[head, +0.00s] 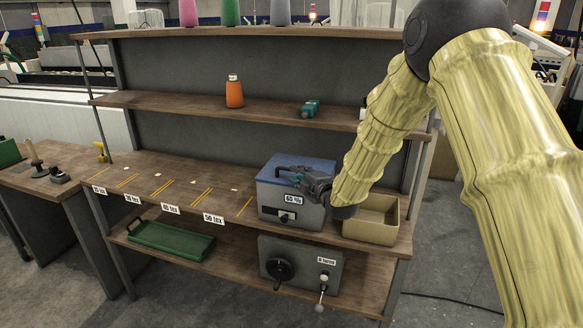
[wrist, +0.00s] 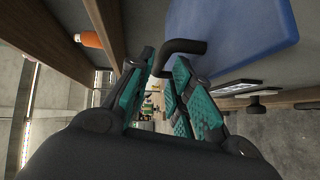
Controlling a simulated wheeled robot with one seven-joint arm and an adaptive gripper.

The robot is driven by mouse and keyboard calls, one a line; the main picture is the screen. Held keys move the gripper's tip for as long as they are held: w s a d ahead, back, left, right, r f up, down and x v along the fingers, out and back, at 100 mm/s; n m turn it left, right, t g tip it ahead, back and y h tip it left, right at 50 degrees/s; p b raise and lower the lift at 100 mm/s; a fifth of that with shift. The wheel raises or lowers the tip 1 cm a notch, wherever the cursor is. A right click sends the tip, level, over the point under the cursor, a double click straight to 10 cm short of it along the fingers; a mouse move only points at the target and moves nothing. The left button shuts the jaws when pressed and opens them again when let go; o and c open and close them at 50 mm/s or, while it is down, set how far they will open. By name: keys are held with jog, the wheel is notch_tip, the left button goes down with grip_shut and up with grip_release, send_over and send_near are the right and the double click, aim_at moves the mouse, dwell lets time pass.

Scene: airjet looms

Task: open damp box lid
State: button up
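The damp box (head: 282,203) is a grey box with a "65 %" label, standing on the middle shelf board. Its blue lid (head: 308,165) lies flat on top and looks shut. My gripper (head: 288,174) is over the lid, coming from the right. In the wrist view, the lid (wrist: 235,30) fills the upper right, and a bent black handle (wrist: 185,46) reaches from it between my fingertips. My gripper (wrist: 163,62) has its teal-padded fingers apart, with a gap visible around the handle. Whether a pad touches the handle is hard to tell.
An open tan bin (head: 372,222) stands close to the box's right, below my arm. A grey unit with a knob (head: 300,262) and a green tray (head: 170,240) are on the lower shelf. An orange bottle (head: 234,92) stands on the upper shelf.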

jog(key=shift+p+x, duration=0.9)
jog(key=shift+x, duration=1.9)
grip_shut()
